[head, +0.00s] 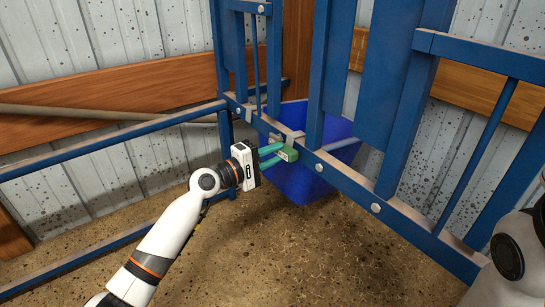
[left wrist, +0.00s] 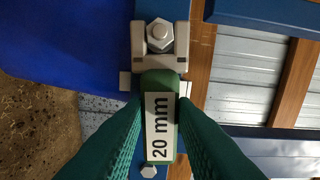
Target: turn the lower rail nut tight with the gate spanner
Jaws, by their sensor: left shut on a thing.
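My left gripper (head: 278,157) is shut on the gate spanner in front of the lower blue rail. The spanner's green handle end (head: 288,154) shows between the green fingers. In the left wrist view the spanner (left wrist: 160,120) has a white "20 mm" label and a grey forked head, and the fingers (left wrist: 160,140) grip both sides of its handle. A hex nut (left wrist: 160,32) with a washer sits on the blue rail between the fork's prongs. I cannot tell how deeply the fork is seated around it. My right gripper is out of view.
The blue gate rail (head: 345,178) runs across, with other bolts (head: 376,208) along it. A blue tub (head: 300,183) stands behind it on the dirt floor (head: 280,250). Wooden boards (head: 110,100) and metal siding are behind. Part of my right arm shows at the right edge.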

